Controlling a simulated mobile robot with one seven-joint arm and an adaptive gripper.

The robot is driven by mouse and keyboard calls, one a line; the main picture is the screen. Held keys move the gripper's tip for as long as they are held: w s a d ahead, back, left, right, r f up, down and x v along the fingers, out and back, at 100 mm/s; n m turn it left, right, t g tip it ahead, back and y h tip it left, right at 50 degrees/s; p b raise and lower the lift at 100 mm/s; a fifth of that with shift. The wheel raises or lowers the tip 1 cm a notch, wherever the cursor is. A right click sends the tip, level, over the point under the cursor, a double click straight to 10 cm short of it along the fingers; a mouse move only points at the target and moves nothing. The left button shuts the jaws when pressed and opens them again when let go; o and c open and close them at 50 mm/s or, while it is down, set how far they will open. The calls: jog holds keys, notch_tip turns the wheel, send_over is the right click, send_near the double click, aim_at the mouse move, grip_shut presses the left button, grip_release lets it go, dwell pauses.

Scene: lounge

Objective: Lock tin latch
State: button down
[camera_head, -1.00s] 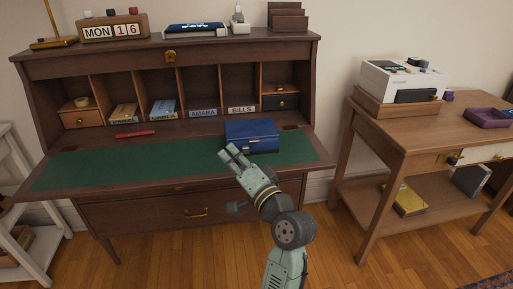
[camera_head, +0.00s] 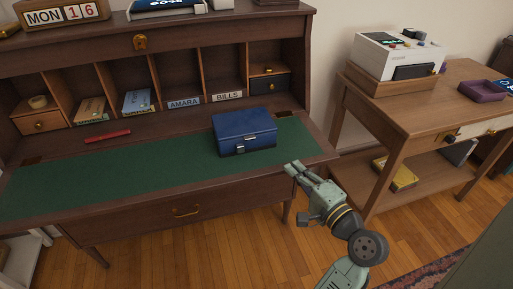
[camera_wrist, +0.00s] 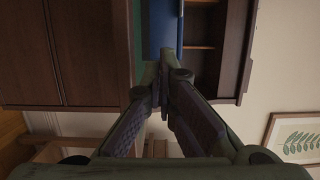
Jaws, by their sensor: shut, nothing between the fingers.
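The blue tin (camera_head: 245,133) stands on the green desk mat, lid down, in the head view. Its small metal latch (camera_head: 240,148) is on the front face; whether it is fastened is too small to tell. My gripper (camera_head: 292,168) is in front of and to the right of the tin, near the desk's front edge, apart from the tin. Its fingers are shut and empty. In the wrist view the gripper (camera_wrist: 163,72) points toward the desk, and part of the blue tin (camera_wrist: 162,25) shows beyond the fingertips; the latch cannot be made out there.
The writing desk (camera_head: 170,205) has pigeonholes at the back. A side table (camera_head: 420,100) stands to the right, bearing a white machine (camera_head: 395,58). The mat's middle is clear.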

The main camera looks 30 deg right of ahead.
aim_at(245, 145)
jog(key=shift+w, duration=0.1)
jog(key=w+p, duration=0.1)
jog(key=w, duration=0.3)
jog(key=w+p, duration=0.1)
jog(key=w, duration=0.4)
jog(key=shift+d+r, duration=0.1)
jog(key=shift+r, duration=0.1)
jog(key=w+a, duration=0.1)
jog(key=a+p, duration=0.1)
jog(key=shift+w+a+f, duration=0.1)
jog(key=shift+w+a, duration=0.25)
jog(key=shift+w+a+f+p, duration=0.15)
jog(key=shift+a+p, duration=0.2)
jog(key=shift+a, duration=0.2)
jog(key=shift+w+a+p, duration=0.15)
jog(key=shift+a, duration=0.45)
jog(key=shift+w+a+p, duration=0.15)
jog(key=shift+a, duration=0.45)
jog(key=shift+d, duration=0.2)
